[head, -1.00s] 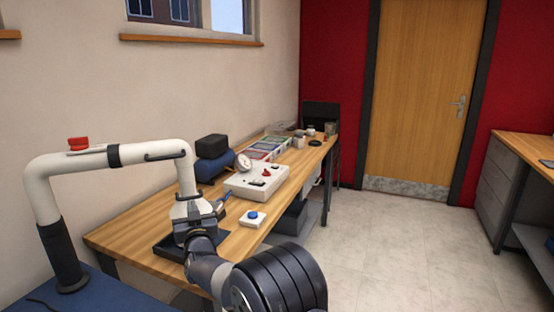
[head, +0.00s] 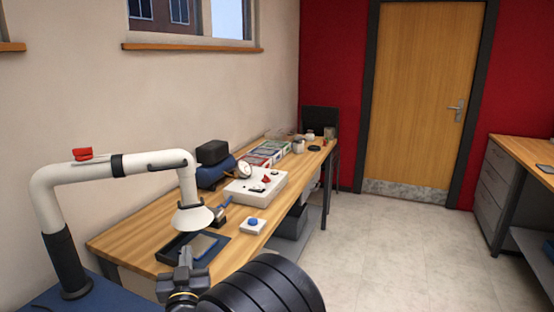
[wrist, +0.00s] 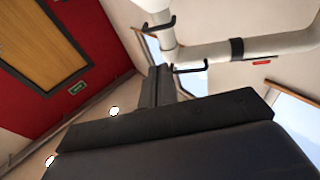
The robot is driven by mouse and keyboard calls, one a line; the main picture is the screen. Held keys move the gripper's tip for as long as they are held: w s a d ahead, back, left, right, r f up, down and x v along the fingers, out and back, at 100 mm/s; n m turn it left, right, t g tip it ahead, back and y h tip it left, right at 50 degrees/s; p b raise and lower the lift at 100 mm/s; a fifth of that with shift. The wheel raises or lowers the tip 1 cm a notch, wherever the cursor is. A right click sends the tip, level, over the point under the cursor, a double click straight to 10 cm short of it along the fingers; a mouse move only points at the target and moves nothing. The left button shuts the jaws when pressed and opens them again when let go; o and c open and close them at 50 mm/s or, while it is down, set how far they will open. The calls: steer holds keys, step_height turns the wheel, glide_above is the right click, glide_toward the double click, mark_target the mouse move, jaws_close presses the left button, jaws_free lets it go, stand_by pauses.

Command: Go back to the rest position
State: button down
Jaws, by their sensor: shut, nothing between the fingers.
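My gripper (head: 185,252) is in the lower middle of the head view, at the near edge of the wooden workbench (head: 130,238). Its fingers are shut and hold nothing. In the wrist view the dark fingers (wrist: 160,72) lie together and point up toward the wall, the window and the white extraction arm (wrist: 270,47). The rest of my arm shows as black rounded links at the bottom of the head view and hides part of the bench's near side.
The white extraction arm (head: 120,168) hangs its hood (head: 195,217) over the bench near a dark tray (head: 172,250). A blue-button box (head: 252,227) and a white control box (head: 256,187) stand behind. Open floor (head: 400,250) lies right.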

steer(key=v, duration=0.5)
steer(key=shift+b, duration=0.4)
